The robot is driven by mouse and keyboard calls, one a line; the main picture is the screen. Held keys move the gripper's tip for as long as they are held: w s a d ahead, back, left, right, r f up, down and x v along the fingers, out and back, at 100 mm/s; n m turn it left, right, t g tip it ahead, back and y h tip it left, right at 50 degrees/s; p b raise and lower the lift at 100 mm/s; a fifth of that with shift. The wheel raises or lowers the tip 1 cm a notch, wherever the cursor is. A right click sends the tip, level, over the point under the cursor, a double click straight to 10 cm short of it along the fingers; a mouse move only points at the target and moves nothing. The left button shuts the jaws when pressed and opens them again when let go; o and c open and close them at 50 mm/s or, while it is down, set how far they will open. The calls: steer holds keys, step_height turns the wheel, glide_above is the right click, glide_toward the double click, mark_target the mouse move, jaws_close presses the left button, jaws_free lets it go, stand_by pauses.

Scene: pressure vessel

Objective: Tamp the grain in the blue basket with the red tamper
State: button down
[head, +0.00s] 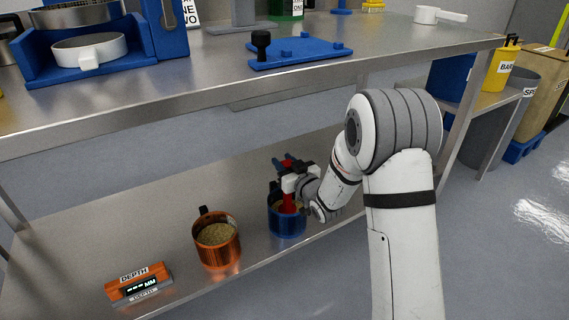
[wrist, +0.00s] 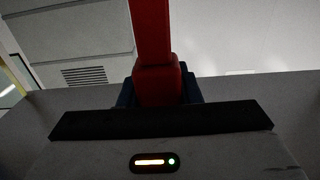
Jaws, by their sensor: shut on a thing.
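The blue basket (head: 287,226) stands on the lower shelf, with a handle at its back left. The red tamper (head: 289,201) is upright, its lower part down inside the basket mouth. My gripper (head: 290,182) is above the basket, shut on the tamper. In the wrist view the red tamper (wrist: 152,35) rises between the dark fingers of my gripper (wrist: 158,92). The grain in the blue basket is mostly hidden by the tamper and rim, so I cannot tell whether the tamper touches it.
A copper basket (head: 218,248) of grain stands left of the blue one. An orange depth gauge (head: 138,283) with a lit display lies at the shelf's front left. The upper steel table (head: 200,85) overhangs the shelf and carries a blue plate (head: 300,52).

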steer(key=shift+r+p, duration=0.5)
steer(key=shift+r, duration=0.75)
step_height(320, 180, up, 6)
steer(key=p, duration=0.3)
steer(key=shift+f, duration=0.2)
